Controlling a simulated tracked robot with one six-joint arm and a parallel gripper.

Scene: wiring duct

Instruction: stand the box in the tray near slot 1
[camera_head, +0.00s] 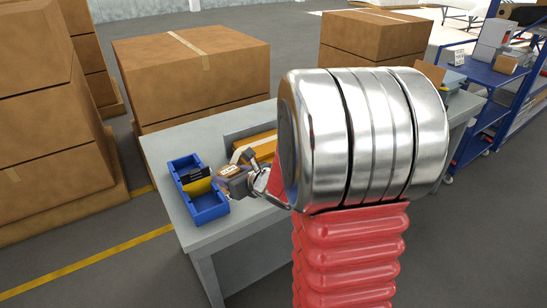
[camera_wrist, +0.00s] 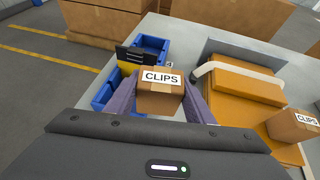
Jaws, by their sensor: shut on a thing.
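A small brown cardboard box with a white CLIPS label (camera_wrist: 161,82) is held between the two purple-grey fingers of my gripper (camera_wrist: 160,98). The box also shows in the head view (camera_head: 229,170). The blue tray (camera_wrist: 104,96) lies just beyond and to the left of the box in the wrist view. In the head view the tray (camera_head: 209,213) sits at the table's left end, and my gripper is to its right. A yellow piece with a black plate (camera_head: 197,180) stands across the tray's middle.
An orange-brown case with a pale handle (camera_wrist: 235,88) lies right of my gripper on the grey table (camera_head: 160,148). A second CLIPS box (camera_wrist: 293,124) sits at the right. Large cartons (camera_head: 190,65) stand behind the table. My arm hides much of the table in the head view.

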